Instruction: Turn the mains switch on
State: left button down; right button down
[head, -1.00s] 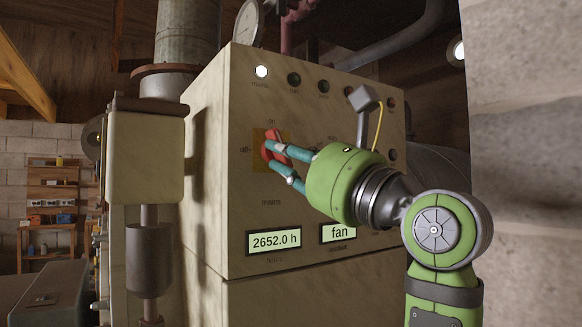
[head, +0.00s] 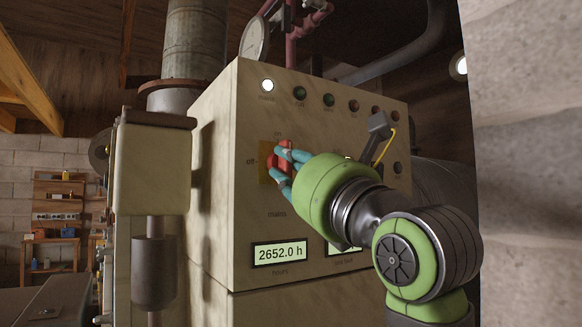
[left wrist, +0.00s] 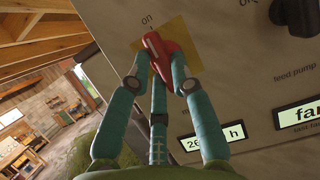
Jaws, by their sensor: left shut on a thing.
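The mains switch (head: 285,146) is a red handle on a yellow plate (head: 264,151), with "off" printed to its left and "mains" below. My left gripper (head: 277,165), with teal fingers, is shut on the red handle and partly covers it. In the left wrist view the red handle (left wrist: 161,46) sits between the fingertips (left wrist: 160,77), its narrow end towards the "on" label. Whether it is exactly at that mark is hard to tell. The white lamp (head: 268,85) above is lit. My right gripper is not in view.
The cream cabinet front (head: 245,215) carries a lit "2652.0 h" display (head: 279,253) and a row of dark lamps. A second display is partly hidden by my arm. A box on a post (head: 155,170) stands left; a block wall (head: 530,170) stands right.

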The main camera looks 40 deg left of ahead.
pick_arm(q)
jog(key=shift+r, duration=0.3)
jog(key=c, duration=1.1)
grip_release()
jog(key=shift+a+f, duration=0.1)
jog(key=shift+f, duration=0.05)
jog(key=v, duration=1.2)
jog(key=shift+w, duration=0.1)
